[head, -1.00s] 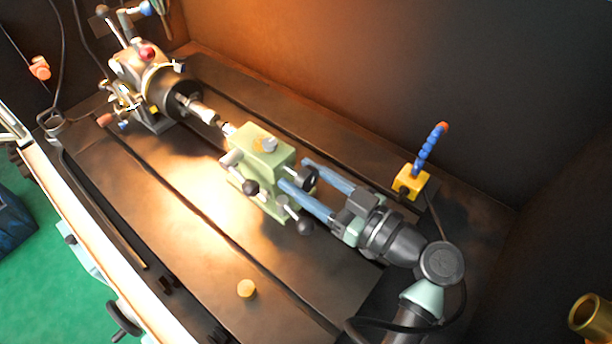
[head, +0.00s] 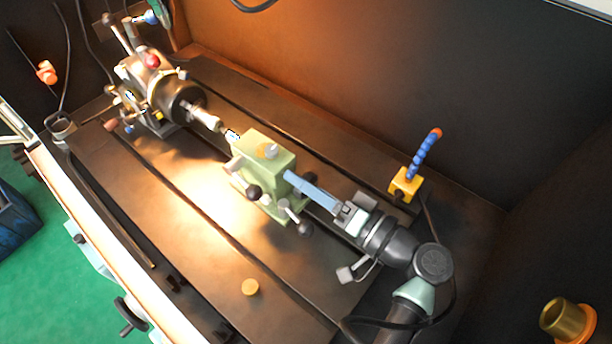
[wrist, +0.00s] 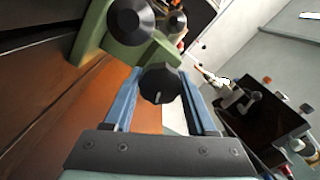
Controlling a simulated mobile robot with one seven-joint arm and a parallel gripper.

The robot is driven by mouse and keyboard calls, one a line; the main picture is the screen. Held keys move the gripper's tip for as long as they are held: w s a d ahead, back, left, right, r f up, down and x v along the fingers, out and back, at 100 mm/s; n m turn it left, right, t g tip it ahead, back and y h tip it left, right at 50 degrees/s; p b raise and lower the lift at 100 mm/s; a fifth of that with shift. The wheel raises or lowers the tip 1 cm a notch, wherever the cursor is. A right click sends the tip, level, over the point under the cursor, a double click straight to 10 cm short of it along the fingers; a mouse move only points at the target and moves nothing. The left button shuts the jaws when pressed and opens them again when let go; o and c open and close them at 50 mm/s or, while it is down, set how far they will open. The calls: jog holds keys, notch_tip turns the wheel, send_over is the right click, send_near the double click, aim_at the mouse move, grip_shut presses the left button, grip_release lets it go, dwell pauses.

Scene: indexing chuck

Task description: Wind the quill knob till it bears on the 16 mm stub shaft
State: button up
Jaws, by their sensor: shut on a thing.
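The green tailstock (head: 268,160) stands on the dark slotted bed. The black quill knob (wrist: 160,84), with a white mark on its face, shows in the wrist view at the tailstock's near end; in the head view the blue fingers hide it. My gripper (head: 290,177) reaches in from the right, shut on the knob, with one blue finger on each side of it in the wrist view (wrist: 160,80). The silver stub shaft (head: 206,117) sticks out of the dark chuck (head: 181,101) toward the tailstock. I cannot tell whether the quill tip (head: 232,134) touches it.
Black ball-ended levers (head: 305,229) stand out from the tailstock close to my fingers. A yellow block with a blue segmented hose (head: 405,184) is behind my gripper. A small yellow disc (head: 250,287) lies on the bed in front. A brass cup (head: 563,318) is at lower right.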

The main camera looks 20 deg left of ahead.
jog(key=m+p, duration=0.2)
jog(key=m, duration=0.1)
jog(key=m+p, duration=0.2)
jog(key=m, duration=0.1)
jog(key=shift+r+m, duration=0.2)
jog(key=shift+m, duration=0.1)
jog(key=m+p, duration=0.3)
jog(key=m, duration=0.2)
jog(key=shift+p, duration=0.3)
jog(key=m+p, duration=0.3)
jog(key=m, duration=0.2)
jog(key=shift+f+m, duration=0.1)
jog(key=shift+m, duration=0.3)
jog(key=m+p, duration=0.2)
jog(key=m, duration=0.3)
jog(key=shift+f+p, duration=0.1)
jog(key=shift+p, duration=0.3)
jog(key=shift+f, duration=0.1)
jog(key=o, duration=1.4)
jog(key=shift+d, duration=0.1)
